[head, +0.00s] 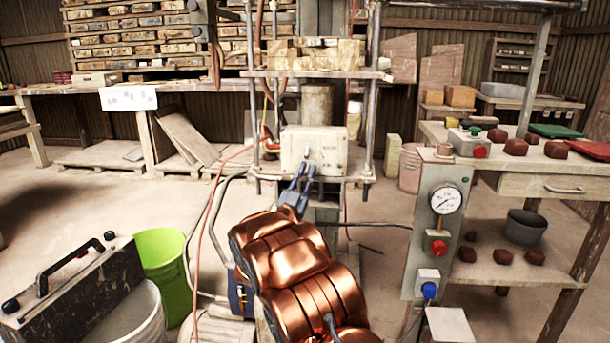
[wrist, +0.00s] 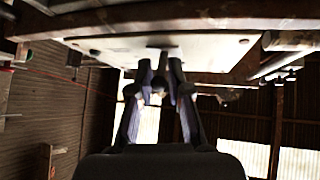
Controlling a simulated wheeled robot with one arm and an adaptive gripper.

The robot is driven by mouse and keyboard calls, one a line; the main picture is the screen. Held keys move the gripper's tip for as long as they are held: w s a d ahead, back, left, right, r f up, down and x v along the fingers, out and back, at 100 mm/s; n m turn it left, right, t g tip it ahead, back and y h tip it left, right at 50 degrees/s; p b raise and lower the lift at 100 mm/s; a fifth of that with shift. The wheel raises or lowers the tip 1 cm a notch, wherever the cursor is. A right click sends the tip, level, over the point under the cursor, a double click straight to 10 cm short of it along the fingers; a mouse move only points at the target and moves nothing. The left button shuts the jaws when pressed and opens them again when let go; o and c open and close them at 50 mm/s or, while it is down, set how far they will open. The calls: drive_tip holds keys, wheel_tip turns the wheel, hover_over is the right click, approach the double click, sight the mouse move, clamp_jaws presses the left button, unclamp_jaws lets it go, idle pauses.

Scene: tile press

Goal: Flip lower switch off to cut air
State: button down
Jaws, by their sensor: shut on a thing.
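A cream switch box (head: 332,148) is mounted low on the press frame, and a small switch lever (head: 306,153) shows on its front. My gripper (head: 306,172) reaches up from below, with its fingertips at the front of this box. In the wrist view the box's pale face (wrist: 215,45) spans the top. There my gripper (wrist: 159,78) is shut on the dark, rounded end of the switch lever (wrist: 158,86). The fingers hide part of the lever, and I cannot tell its on or off position.
A grey control panel (head: 420,225) with a gauge (head: 446,200) and red and blue knobs stands to the right. A bench (head: 520,180) with reddish blocks is beyond it. A green bucket (head: 160,255) and a dark toolbox (head: 75,295) are at left. Hoses hang beside the press.

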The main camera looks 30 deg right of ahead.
drive_tip(key=shift+w+f+m+h, duration=0.1)
drive_tip(key=shift+f+m+h, duration=0.15)
drive_tip(key=shift+m+h, duration=0.55)
drive_tip(key=shift+h, duration=0.2)
drive_tip(key=c, duration=1.1)
unclamp_jaws()
drive_tip(key=v, duration=0.7)
drive_tip(key=shift+f, duration=0.15)
drive_tip(key=shift+a, duration=0.15)
